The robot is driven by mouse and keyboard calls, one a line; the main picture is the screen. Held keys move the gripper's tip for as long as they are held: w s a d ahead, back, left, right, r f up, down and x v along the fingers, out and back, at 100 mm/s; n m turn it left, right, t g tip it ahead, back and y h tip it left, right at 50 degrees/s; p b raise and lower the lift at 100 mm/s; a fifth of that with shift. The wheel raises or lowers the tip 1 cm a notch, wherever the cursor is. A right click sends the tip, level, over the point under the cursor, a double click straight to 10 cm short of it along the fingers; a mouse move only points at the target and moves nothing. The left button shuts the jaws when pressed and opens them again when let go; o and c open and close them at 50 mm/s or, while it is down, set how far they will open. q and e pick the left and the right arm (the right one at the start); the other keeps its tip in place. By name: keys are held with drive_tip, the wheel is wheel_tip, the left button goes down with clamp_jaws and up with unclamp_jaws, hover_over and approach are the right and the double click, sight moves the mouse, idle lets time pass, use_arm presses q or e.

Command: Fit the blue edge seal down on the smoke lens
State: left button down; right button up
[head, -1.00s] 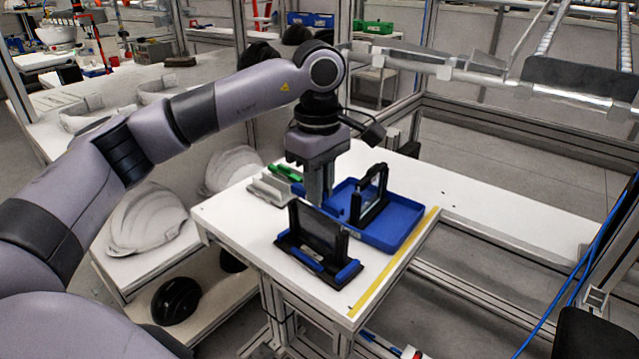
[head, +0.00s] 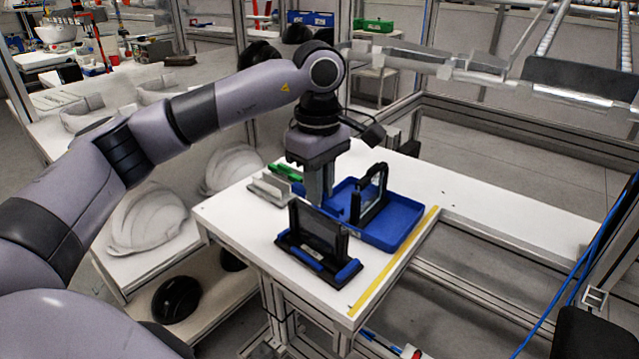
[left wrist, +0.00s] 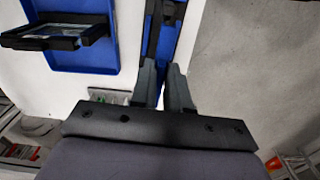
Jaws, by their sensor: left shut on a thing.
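The smoke lens (head: 318,230) is a dark pane standing upright in a black holder (head: 318,262) with blue pads, near the front of the white table. My left gripper (head: 320,203) points down just behind the lens's top edge, its fingers close together. In the left wrist view, the gripper (left wrist: 164,72) has a narrow blue strip, the blue edge seal (left wrist: 184,42), running between and beyond its fingers. The seal is mostly hidden in the head view. I cannot tell whether it touches the lens. My right gripper is not in view.
A blue tray (head: 405,238) behind the holder carries a second black-framed, clear lens (head: 375,195). A grey bracket (head: 270,190) and a green item (head: 286,172) lie to the left. Yellow tape (head: 385,270) runs along the table's right edge.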

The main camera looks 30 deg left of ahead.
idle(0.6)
use_arm(q)
drive_tip(key=shift+f+b, duration=0.8)
drive_tip(key=shift+f, duration=0.5)
drive_tip(key=c, duration=1)
unclamp_jaws()
drive_tip(key=shift+c, duration=0.2)
wheel_tip(320, 180, up, 6)
drive_tip(key=shift+f, duration=0.1)
drive_tip(key=shift+r, duration=0.7)
drive_tip(key=shift+s, duration=0.15)
